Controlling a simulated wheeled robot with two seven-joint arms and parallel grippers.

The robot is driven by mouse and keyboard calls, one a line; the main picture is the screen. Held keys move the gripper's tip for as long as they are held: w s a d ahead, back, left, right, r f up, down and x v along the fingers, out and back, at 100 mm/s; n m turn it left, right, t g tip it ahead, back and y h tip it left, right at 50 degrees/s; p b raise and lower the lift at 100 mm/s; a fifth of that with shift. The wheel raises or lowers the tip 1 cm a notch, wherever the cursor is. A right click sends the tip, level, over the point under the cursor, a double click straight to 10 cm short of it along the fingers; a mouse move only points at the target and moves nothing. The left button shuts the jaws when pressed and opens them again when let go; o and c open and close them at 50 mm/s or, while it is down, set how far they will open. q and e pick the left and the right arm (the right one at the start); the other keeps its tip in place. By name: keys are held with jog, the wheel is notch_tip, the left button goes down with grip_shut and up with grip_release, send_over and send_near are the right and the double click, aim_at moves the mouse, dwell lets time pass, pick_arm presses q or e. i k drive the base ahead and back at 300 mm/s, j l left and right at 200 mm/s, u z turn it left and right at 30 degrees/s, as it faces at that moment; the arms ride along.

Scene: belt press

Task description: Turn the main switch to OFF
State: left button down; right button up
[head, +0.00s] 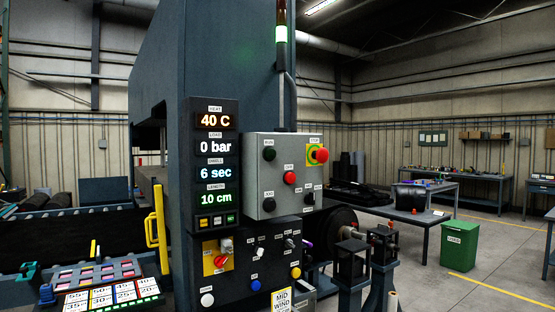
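A red rotary knob (220,261) on a yellow plate (209,247) sits on the lower dark panel of the press, below the display; it looks like the main switch. The knob appears to sit at a slant. A small pale grey piece (226,244) covers the plate's upper right. The markings around the knob are too small to read, so I cannot tell its position. Neither of my grippers is in view.
The display (211,150) reads 40 C, 0 bar, 6 sec, 10 cm. A grey box (268,205) beside it carries a red stop button (321,155). A yellow handle (159,216) and a keypad tray (98,272) are left. A green bin (460,245) stands right.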

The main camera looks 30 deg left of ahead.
aim_at(220, 261)
jog(key=u, duration=1.5)
